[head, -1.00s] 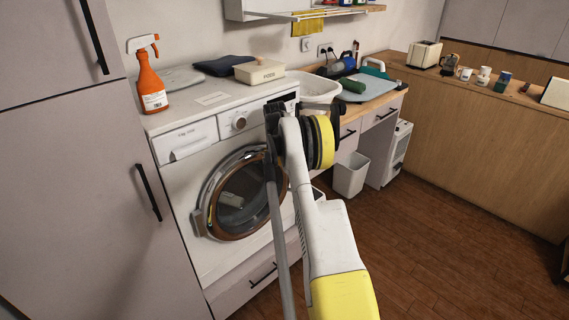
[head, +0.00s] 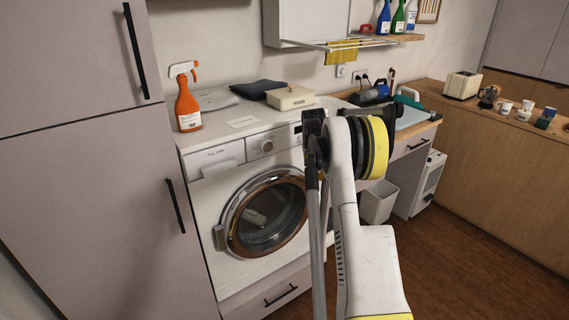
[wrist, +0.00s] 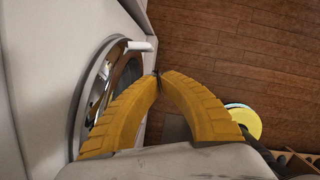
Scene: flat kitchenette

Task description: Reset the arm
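My gripper (wrist: 158,76) shows in the wrist view as two yellow ribbed fingers with their tips meeting and nothing between them. It points down beside the front of the washing machine (wrist: 35,80), with the wooden floor beyond. In the head view my arm (head: 350,190) rises in front of the washing machine (head: 222,180), and the gripper fingers are hidden there. The machine's round door (head: 265,215) looks shut, with something pale behind its glass.
An orange spray bottle (head: 188,105), a dark folded cloth (head: 258,89) and a cream box (head: 291,97) sit on the machine. A tall cabinet (head: 85,200) stands at left. A white bin (head: 378,203) stands right of my arm. Floor at lower right is clear.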

